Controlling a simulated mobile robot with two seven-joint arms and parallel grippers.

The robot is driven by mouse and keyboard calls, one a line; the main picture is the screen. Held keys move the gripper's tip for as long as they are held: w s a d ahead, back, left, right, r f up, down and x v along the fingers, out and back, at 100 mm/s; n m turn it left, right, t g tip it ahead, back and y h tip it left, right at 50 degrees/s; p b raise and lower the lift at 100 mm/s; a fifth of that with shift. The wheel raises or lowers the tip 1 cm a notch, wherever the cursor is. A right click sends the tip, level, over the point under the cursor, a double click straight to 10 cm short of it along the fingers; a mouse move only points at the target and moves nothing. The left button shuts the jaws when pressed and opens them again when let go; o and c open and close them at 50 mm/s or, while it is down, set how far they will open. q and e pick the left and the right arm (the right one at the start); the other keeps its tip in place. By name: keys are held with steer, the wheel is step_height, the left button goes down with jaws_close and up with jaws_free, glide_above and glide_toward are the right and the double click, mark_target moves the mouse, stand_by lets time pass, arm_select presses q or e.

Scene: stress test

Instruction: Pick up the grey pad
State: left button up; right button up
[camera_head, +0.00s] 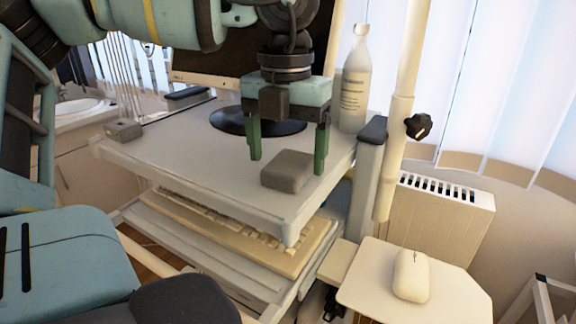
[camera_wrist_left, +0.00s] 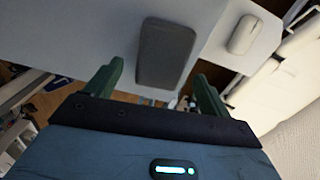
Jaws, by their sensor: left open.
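The grey pad (camera_head: 287,171) is a small block with rounded edges, lying flat near the front edge of the light grey cart top (camera_head: 190,150). My left gripper (camera_head: 287,165) is open above the cart top, its two green fingers pointing down. In the head view the fingers are to the left and right of the pad's back side, and nothing is between them. In the left wrist view the pad (camera_wrist_left: 166,53) lies beyond and between the open fingertips (camera_wrist_left: 162,80), apart from both. My right gripper is not in view.
A black disc (camera_head: 225,121) lies behind the gripper. A white bottle (camera_head: 355,85) stands at the back right corner, beside a pole (camera_head: 400,120). A keyboard (camera_head: 235,222) sits on the shelf below. A white mouse (camera_head: 412,275) rests on a side tray (camera_head: 375,290).

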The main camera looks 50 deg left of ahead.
arm_select(q)
steer(key=shift+f, duration=0.6)
steer(key=c, duration=1.1)
steer(key=shift+o, duration=0.2)
steer(key=shift+r, duration=0.1)
steer(key=shift+r, duration=0.35)
steer(key=r, duration=0.2)
steer(key=shift+s+a+r+b, duration=0.1)
steer(key=shift+s+r+b, duration=0.2)
steer(key=shift+s+r, duration=0.1)
steer(key=s+a, duration=0.2)
steer(key=s, duration=0.5)
steer(key=s+a+r, duration=0.1)
steer(key=s+a, duration=0.1)
steer(key=s, duration=0.5)
steer(key=shift+s+a+r+b, duration=0.2)
steer(key=shift+s+a+b, duration=0.05)
steer(key=shift+s+b, duration=0.05)
